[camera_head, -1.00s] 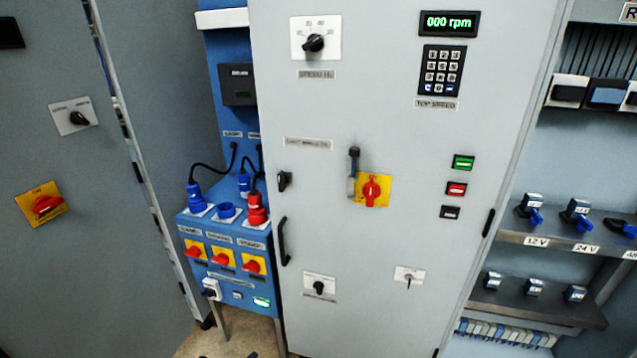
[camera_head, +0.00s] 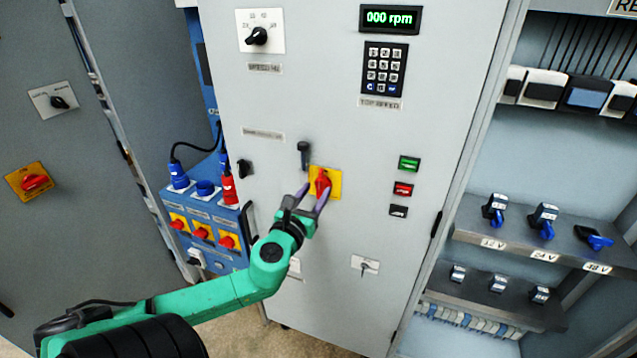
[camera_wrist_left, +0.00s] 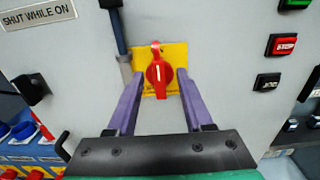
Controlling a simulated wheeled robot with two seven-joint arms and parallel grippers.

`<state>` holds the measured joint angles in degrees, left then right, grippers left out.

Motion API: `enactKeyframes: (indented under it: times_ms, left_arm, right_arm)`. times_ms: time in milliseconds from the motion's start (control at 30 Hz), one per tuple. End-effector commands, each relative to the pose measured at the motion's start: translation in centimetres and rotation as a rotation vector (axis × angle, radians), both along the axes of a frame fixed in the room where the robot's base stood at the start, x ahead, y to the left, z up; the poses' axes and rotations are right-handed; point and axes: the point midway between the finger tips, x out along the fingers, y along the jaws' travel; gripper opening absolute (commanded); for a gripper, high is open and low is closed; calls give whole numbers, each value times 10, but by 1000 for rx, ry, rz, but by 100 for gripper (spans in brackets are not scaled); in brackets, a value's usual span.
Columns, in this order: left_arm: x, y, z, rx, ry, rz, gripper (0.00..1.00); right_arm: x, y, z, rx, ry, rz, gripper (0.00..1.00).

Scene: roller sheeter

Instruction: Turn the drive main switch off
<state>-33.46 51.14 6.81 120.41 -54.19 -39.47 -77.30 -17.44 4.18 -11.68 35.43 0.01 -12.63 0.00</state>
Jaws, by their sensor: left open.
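The red rotary switch (camera_head: 322,182) sits on a yellow plate (camera_head: 336,184) on the grey cabinet door. In the left wrist view the red handle (camera_wrist_left: 158,72) stands nearly upright, centred between my fingers. My left gripper (camera_head: 307,192) is open, its two purple fingers (camera_wrist_left: 158,95) reaching toward the plate on either side of the handle. I cannot tell whether the fingertips touch the plate. A dark lever (camera_head: 304,154) hangs just left of the plate. My right gripper is not in view.
Green, red and black buttons (camera_head: 403,188) sit right of the switch. A speed dial (camera_head: 257,36), keypad (camera_head: 385,68) and "000 rpm" display (camera_head: 390,19) are above. A blue socket box (camera_head: 205,215) stands left. Shelves with blue-handled switches (camera_head: 545,222) are at the right.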

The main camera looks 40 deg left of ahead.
Motion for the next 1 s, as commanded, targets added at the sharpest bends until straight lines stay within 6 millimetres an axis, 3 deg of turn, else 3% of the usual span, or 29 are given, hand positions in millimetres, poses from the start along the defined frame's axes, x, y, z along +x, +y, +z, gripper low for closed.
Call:
enactKeyframes:
  times_ms: [200, 467, 600, 1000]
  left_arm:
    - [24, 8, 0, -3, -1, -1, 51]
    - [26, 9, -1, -3, 1, -1, 51]
    - [26, 9, -1, -3, 1, -1, 2]
    - [25, 9, -2, -31, -9, -1, 0]
  right_arm:
    - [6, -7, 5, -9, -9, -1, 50]
    - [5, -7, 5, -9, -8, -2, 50]
    - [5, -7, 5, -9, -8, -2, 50]
    - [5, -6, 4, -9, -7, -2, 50]
